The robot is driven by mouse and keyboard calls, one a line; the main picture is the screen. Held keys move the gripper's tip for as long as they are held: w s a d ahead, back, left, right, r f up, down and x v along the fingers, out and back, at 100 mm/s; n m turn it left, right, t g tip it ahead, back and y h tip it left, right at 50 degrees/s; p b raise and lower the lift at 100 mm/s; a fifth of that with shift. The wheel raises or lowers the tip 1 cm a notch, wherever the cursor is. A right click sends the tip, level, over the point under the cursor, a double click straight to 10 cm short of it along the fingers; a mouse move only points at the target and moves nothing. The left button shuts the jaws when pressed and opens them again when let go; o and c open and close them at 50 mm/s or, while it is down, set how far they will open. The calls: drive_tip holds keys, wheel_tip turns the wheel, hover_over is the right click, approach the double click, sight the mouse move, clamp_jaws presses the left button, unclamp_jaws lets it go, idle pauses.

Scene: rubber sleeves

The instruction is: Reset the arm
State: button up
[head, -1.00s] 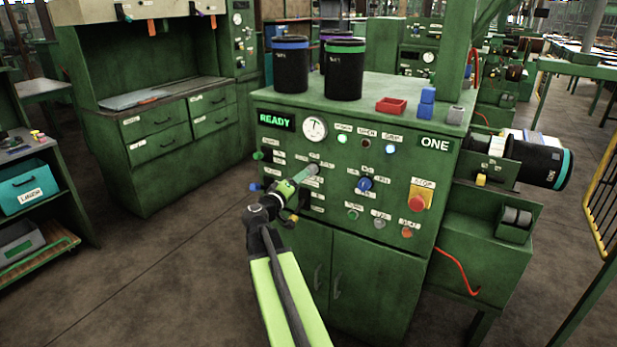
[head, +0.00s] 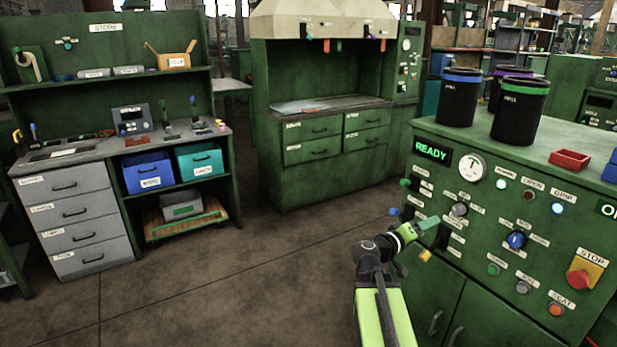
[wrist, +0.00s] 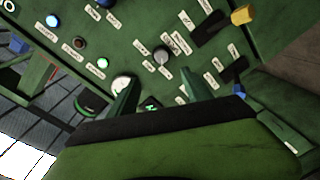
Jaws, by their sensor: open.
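My arm reaches forward from the bottom of the head view, with a lime-green link and a dark wrist joint. My gripper (head: 430,222) is in front of the left part of the green machine's (head: 470,300) control panel. In the wrist view my gripper (wrist: 158,98) shows two green fingers spread apart, with nothing between them but the panel behind. I cannot tell from these views whether a fingertip touches the panel.
The panel carries knobs, lamps, a gauge (head: 472,168) and a red stop button (head: 581,277). Dark canisters (head: 459,98) and a red tray (head: 570,160) stand on the machine. A workbench (head: 110,147) and a green cabinet (head: 325,170) stand left and behind. Bare floor lies between.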

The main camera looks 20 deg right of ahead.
drive_tip(key=w+a+f+t+y, duration=0.1)
drive_tip(key=w+a+f+y, duration=0.2)
drive_tip(key=a, duration=0.5)
drive_tip(key=w+a+f+y, duration=0.1)
drive_tip(key=w+a+f, duration=0.2)
drive_tip(key=a+f, duration=0.3)
drive_tip(key=s+a+f+n+g+y, duration=0.15)
drive_tip(key=s+a+f+y, duration=0.25)
drive_tip(key=a, duration=0.5)
drive_tip(key=s+a+f+n+g+y, duration=0.1)
drive_tip(key=s+a+f+g+y, duration=0.3)
drive_tip(key=a, duration=0.6)
drive_tip(key=s+a+f+n+y, duration=0.1)
drive_tip(key=s+a+f+y, duration=0.3)
drive_tip(key=a, duration=0.5)
wheel_tip(320, 180, up, 15)
drive_tip(key=w+p, duration=0.1)
drive_tip(key=p, duration=1.5)
drive_tip(key=shift+w+d+y, duration=0.15)
drive_tip(key=shift+w+y, duration=0.15)
drive_tip(key=shift+w, duration=0.05)
drive_tip(key=shift+m, duration=0.25)
